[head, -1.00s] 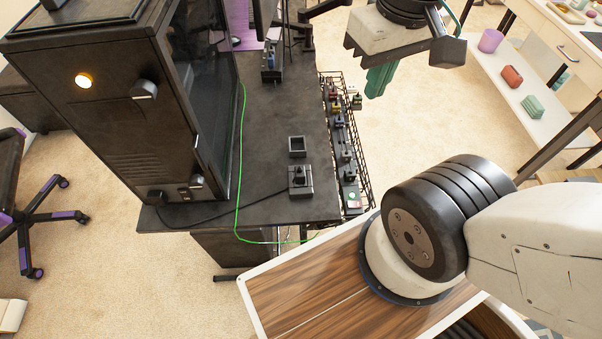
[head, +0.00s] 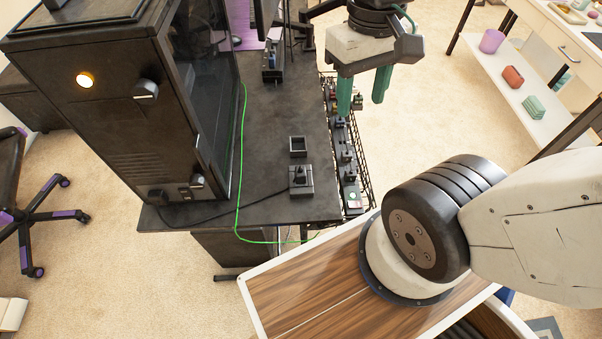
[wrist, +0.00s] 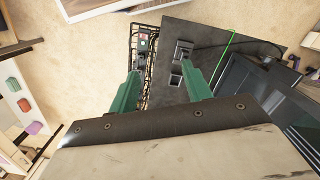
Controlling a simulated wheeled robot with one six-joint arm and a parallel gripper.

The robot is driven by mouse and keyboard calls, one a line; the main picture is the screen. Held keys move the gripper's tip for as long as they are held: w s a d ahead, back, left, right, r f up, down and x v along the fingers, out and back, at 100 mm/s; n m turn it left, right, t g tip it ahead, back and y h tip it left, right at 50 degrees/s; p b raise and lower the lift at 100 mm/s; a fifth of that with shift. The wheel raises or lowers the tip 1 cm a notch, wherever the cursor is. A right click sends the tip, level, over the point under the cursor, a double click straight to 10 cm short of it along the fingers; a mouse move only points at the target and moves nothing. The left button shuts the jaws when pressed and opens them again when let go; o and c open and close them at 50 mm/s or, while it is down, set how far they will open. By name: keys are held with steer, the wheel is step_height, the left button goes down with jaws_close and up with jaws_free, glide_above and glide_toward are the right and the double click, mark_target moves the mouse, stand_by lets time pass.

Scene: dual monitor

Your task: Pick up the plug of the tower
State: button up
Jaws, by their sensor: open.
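The black tower (head: 110,110) stands on the dark desk at the left, with a lit round lamp on its front. A black cable runs from its lower front to a black plug (head: 299,174), which sits in a grey socket block (head: 301,191) near the desk's front edge. The plug also shows small in the wrist view (wrist: 184,47). My gripper (head: 363,97) is open and empty, with green fingers pointing down. It is above and beyond the plug, over the desk's right side, and apart from it. In the wrist view the plug is near the right finger's tip.
A small square grey block (head: 297,146) sits behind the plug. A wire rack (head: 358,188) with several plugs hangs along the desk's right edge. A green cable (head: 239,170) crosses the desk. A monitor stands at the back. A white shelf (head: 490,60) is at the far right.

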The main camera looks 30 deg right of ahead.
steer(key=w+a+f+m+g, duration=0.1)
steer(key=w+a+f+g, duration=0.15)
steer(key=w+f, duration=0.45)
steer(key=m+g+y, duration=0.1)
steer(key=m+g, duration=0.1)
glide_above(301, 169)
steer(key=d, duration=0.2)
step_height(301, 169, down, 11)
step_height(301, 169, down, 2)
steer(key=w+a+m+t, duration=0.1)
steer(key=w+m, duration=0.1)
steer(key=shift+y, duration=0.4)
steer(key=x, duration=0.7)
steer(key=shift+w+f, duration=0.35)
steer(key=shift+f, duration=0.05)
jaws_close()
